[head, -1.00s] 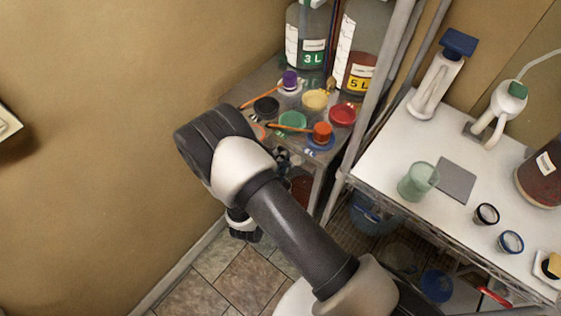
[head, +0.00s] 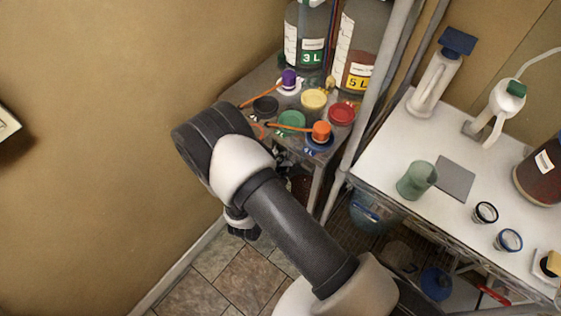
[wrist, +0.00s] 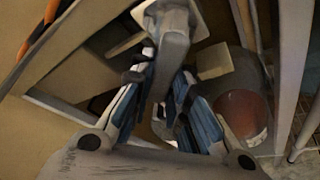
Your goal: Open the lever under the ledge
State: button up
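In the wrist view a pale grey lever (wrist: 172,45) hangs from a light square mount and reaches down between my fingers. My gripper (wrist: 166,82) has its blue-padded fingers drawn close in, one on each side of the lever, and appears shut on it. The exact contact at the fingertips is partly hidden by the fingers. The lever does not show in the head view.
The shelf bears a 3 L bottle (head: 307,35), a 5 L bottle (head: 357,50) and several coloured lids. A reddish-brown round vessel (wrist: 243,112) stands right of my fingers. A white table (head: 390,150) is at the right, the tan wall (head: 90,150) at the left.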

jog(key=o, duration=0.5)
jog(key=v, duration=1.2)
